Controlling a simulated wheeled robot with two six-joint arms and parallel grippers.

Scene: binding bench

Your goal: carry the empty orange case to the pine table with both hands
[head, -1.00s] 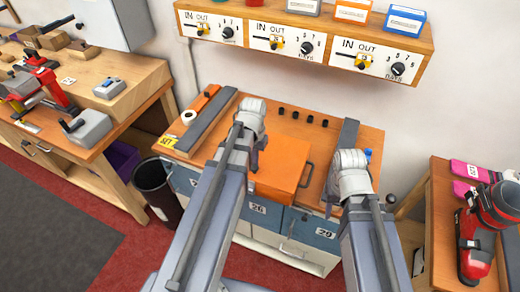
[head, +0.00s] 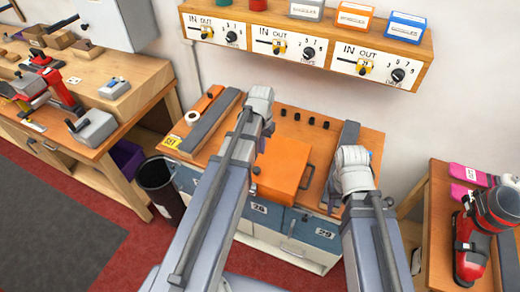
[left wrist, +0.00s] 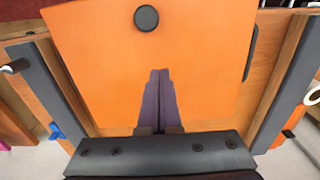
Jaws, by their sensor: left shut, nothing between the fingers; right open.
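The orange case (head: 283,165) lies on the wooden top of a drawer cabinet (head: 318,143); its inside cannot be seen. A dark handle (head: 307,176) shows on its right side. In the left wrist view the case (left wrist: 205,60) fills the middle, with a round black knob (left wrist: 146,18) on it. My left gripper (head: 268,130) is over the case's far left part, its fingers mostly hidden by my arm. In the left wrist view its fingers (left wrist: 159,75) are together and empty over the orange surface. My right gripper (head: 334,196) is open, right of the case, apart from the handle.
Dark rails (head: 213,124) and (head: 345,150) flank the case. A wooden workbench (head: 130,105) with tools stands left, a black bin (head: 160,188) beside it. A wooden table (head: 432,215) with a red tool (head: 470,240) stands right. A shelf (head: 300,40) hangs above.

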